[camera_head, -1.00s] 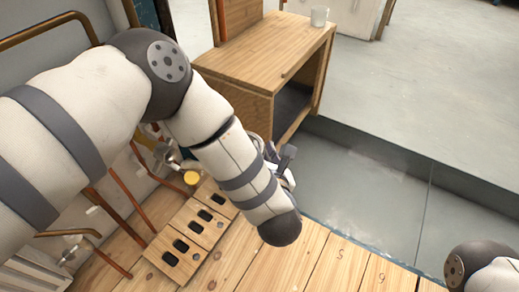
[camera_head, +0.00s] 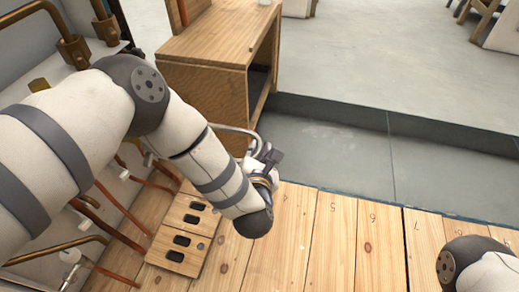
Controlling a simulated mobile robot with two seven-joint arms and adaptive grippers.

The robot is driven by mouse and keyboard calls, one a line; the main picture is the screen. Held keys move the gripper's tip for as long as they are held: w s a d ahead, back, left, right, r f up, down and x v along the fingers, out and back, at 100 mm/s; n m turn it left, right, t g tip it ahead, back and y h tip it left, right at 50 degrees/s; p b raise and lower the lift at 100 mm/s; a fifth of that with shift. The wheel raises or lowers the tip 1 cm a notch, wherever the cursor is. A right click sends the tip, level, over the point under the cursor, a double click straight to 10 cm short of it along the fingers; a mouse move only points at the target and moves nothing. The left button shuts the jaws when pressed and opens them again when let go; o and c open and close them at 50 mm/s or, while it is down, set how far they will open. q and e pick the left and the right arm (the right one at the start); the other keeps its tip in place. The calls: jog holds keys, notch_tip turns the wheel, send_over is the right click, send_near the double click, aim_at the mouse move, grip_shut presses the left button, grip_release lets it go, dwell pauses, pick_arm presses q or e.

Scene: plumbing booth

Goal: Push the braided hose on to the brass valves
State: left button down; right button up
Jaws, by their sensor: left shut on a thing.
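My left gripper (camera_head: 266,168) is partly hidden behind its own wrist, beyond the right end of the slotted wooden board. It is shut on a thin grey curved piece that looks like the braided hose (camera_head: 238,129). The hose arcs up and left from the gripper, and its other end is hidden behind my left arm. Brass-coloured fittings (camera_head: 74,46) show on pipes at the upper left; I cannot tell whether these are the valves. My right arm shows only at the bottom right corner, and its gripper is out of the picture.
A slotted wooden board (camera_head: 184,232) lies on the plank floor (camera_head: 330,240). A wooden cabinet (camera_head: 205,65) with an open dark side stands behind the gripper. Copper pipes (camera_head: 120,208) run along the left wall. The planks to the right are clear.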

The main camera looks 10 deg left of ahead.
pick_arm(q)
jog(key=a, duration=0.6)
jog(key=shift+w+a, duration=0.15)
jog(key=shift+a, duration=0.15)
dwell(0.4)
